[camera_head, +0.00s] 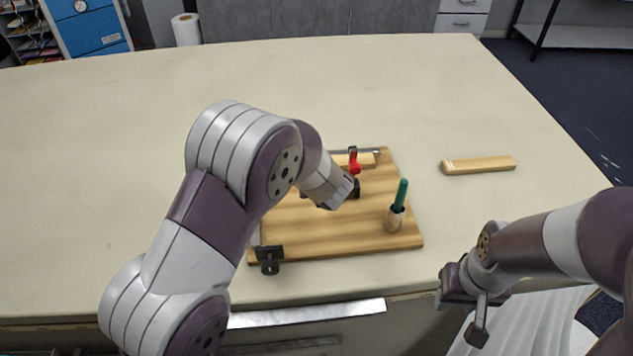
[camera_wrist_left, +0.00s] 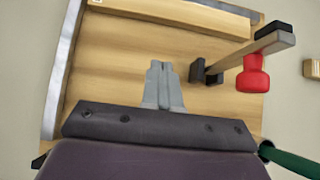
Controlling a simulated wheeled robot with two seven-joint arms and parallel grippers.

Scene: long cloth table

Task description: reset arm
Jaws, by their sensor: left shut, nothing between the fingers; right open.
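My left arm reaches over the wooden board (camera_head: 345,238) in the head view, and its wrist hides the fingers there. In the left wrist view my left gripper (camera_wrist_left: 163,84) is shut and empty above the bare wood of the board (camera_wrist_left: 110,75). A clamp with a red handle (camera_wrist_left: 252,75) is just right of its fingertips; the red handle also shows in the head view (camera_head: 354,163). My right gripper (camera_head: 463,314) is open and empty, in front of the table's front edge at the right.
A green-handled tool (camera_head: 401,193) stands in a wooden holder (camera_head: 394,219) on the board's right side. A black clamp (camera_head: 269,258) sits at its front left corner. A loose wooden strip (camera_head: 478,165) lies on the table (camera_head: 150,130) to the right. The table's back and left are clear.

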